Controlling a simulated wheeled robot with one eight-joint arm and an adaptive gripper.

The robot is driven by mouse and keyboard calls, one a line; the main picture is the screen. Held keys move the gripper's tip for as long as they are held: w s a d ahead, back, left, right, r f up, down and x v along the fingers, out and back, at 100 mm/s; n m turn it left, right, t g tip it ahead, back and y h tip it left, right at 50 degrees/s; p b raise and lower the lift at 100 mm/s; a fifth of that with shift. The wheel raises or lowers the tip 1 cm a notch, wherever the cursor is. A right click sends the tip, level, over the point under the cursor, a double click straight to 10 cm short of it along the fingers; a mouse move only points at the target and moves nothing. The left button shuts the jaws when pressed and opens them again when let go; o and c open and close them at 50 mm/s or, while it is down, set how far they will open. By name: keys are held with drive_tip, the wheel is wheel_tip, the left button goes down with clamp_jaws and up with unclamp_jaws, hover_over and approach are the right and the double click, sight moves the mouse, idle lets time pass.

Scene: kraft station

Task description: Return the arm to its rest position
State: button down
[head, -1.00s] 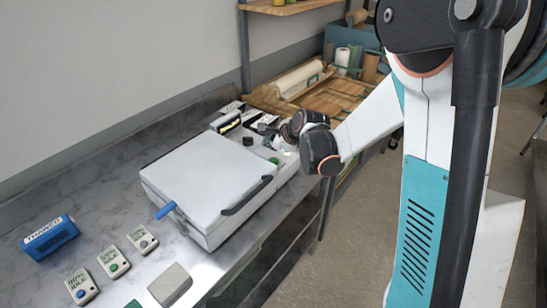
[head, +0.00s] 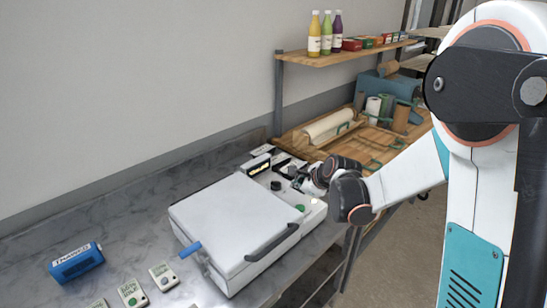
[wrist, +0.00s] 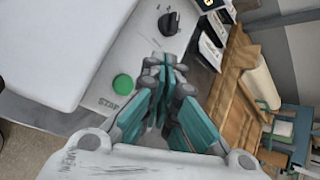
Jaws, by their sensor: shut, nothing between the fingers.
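My gripper (wrist: 166,72) shows in the wrist view with its teal fingers together at the tips and nothing between them. It is over the control panel of a white lidded machine, beside a green START button (wrist: 123,84) and below a black knob (wrist: 169,23). In the head view my arm reaches in from the right, and its wrist hangs by the right end of the white machine (head: 235,225). The fingertips are mostly hidden there by my own wrist. Whether they touch the panel I cannot tell.
A blue THAWED block (head: 76,263) and several small labelled blocks (head: 163,276) lie on the grey counter at lower left. A wooden bench (head: 340,140) with rolls stands behind my wrist. Above it, a shelf (head: 345,50) holds three bottles (head: 326,34) and small boxes.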

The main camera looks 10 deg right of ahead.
drive_tip(key=s+r+n, duration=0.1)
drive_tip(key=s, duration=0.1)
drive_tip(key=s+r+n+b, duration=0.1)
drive_tip(key=s+r+n, duration=0.3)
drive_tip(key=s, duration=0.1)
drive_tip(key=shift+a, duration=0.25)
drive_tip(key=s+d+n+g+h+b, duration=0.1)
drive_tip(key=s+n+b, duration=0.3)
drive_tip(key=s+n, duration=1.4)
drive_tip(key=s+h, duration=0.1)
drive_tip(key=s, duration=0.7)
drive_tip(key=shift+s+d+r+g+h, duration=0.2)
drive_tip(key=shift+g+h, duration=0.1)
drive_tip(key=shift+g, duration=0.1)
drive_tip(key=shift+w, duration=0.1)
idle(1.0)
